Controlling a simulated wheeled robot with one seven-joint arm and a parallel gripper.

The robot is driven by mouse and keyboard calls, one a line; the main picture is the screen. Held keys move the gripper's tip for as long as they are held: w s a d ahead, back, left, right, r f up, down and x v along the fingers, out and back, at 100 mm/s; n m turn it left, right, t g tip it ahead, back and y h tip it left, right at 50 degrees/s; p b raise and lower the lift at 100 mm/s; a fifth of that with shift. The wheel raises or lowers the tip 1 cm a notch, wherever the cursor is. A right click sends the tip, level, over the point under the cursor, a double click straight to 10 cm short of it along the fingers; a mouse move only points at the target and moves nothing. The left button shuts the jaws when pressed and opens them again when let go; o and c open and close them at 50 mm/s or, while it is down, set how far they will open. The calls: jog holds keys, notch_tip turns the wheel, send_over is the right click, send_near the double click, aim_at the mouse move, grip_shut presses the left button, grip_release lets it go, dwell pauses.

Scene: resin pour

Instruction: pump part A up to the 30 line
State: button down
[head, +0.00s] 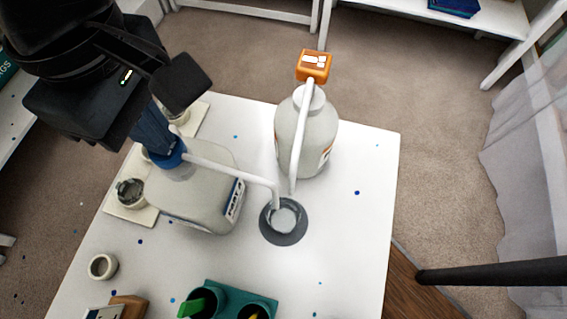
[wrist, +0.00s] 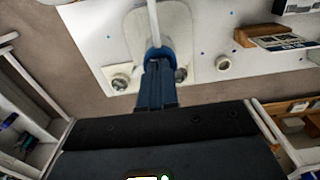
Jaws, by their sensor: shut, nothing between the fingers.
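A pale squat jug (head: 200,205) with a blue pump collar (head: 168,157) and a long white spout stands on the left of the table. A taller round bottle (head: 313,130) with an orange pump head (head: 314,66) stands behind to the right. Both spouts end over a clear cup (head: 284,216) on a dark round pad (head: 283,238). The cup's lines and fill level are too small to read. My gripper (head: 163,146) is shut and empty, its blue fingertips at the blue pump top; the wrist view shows the fingers (wrist: 157,68) there too. I cannot tell whether they touch it.
Small round jars (head: 131,193) stand on a cream tray (head: 145,215) left of the jug. A white ring-shaped pot (head: 102,267) and a teal holder (head: 236,290) with dark cups are near the front. The table's right side is clear. A dark bar (head: 490,272) crosses at right.

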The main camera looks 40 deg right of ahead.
jog(key=shift+r, duration=0.1)
notch_tip(320, 180, up, 4)
jog(key=p, duration=0.4)
jog(key=shift+f, duration=0.2)
